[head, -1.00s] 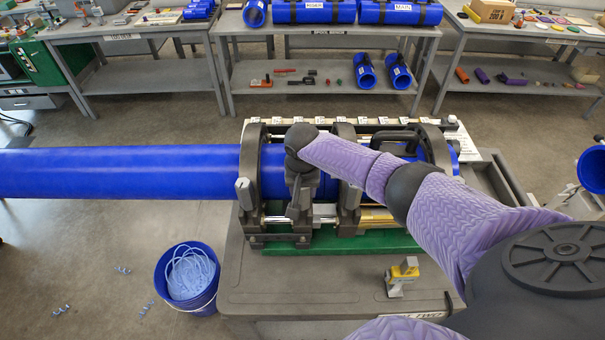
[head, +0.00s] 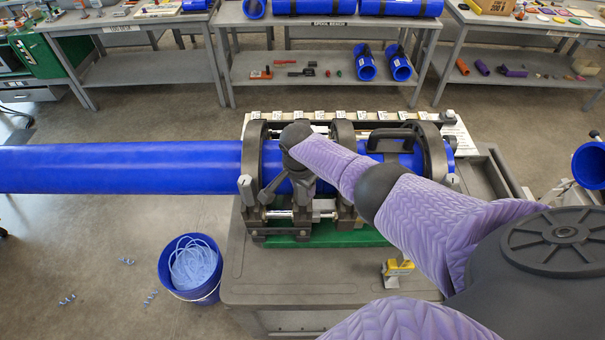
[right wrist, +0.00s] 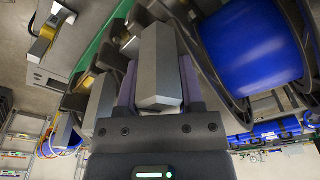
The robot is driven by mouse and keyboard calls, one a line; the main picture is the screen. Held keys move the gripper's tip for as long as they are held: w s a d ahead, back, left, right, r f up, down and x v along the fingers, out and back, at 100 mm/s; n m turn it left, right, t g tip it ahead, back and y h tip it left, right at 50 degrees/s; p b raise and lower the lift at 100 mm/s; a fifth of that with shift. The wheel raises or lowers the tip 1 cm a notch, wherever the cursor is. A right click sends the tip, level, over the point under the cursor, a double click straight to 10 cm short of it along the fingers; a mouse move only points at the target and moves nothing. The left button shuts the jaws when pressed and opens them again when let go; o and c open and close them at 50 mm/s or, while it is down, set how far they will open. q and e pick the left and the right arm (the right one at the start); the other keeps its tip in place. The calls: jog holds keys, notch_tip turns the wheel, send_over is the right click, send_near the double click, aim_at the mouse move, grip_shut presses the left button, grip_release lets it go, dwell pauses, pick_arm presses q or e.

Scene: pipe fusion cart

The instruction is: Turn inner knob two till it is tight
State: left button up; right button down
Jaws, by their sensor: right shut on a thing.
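The pipe fusion clamp (head: 258,150) holds a long blue pipe (head: 120,168) on the cart. My right arm reaches over the clamp from the right. My right gripper (head: 301,190) points down at the near side of one inner clamp ring, where dark parts overlap and the knob is hard to make out. In the right wrist view a grey tapered knob (right wrist: 160,68) stands between the two fingers of the right gripper (right wrist: 158,85), which is shut on it. I cannot tell how tight the knob is. My left gripper is not in view.
An outer grey knob (head: 246,188) stands upright at the left ring. A yellow-topped grey block (head: 397,270) is on the cart top (head: 290,278). A blue bucket (head: 191,268) stands on the floor to the left. Tables line the back.

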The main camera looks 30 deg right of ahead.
jog(key=shift+a+r+m, duration=0.1)
jog(key=shift+m, duration=0.6)
jog(key=m, duration=0.2)
jog(key=shift+m, duration=0.3)
jog(key=m+g, duration=0.1)
jog(key=m, duration=0.3)
jog(key=shift+m, duration=0.3)
grip_release()
jog(key=r+p, duration=0.6)
jog(key=shift+a+r, duration=0.1)
jog(key=shift+a, duration=0.15)
jog(key=shift+w+f, duration=0.1)
jog(key=shift+f, duration=0.15)
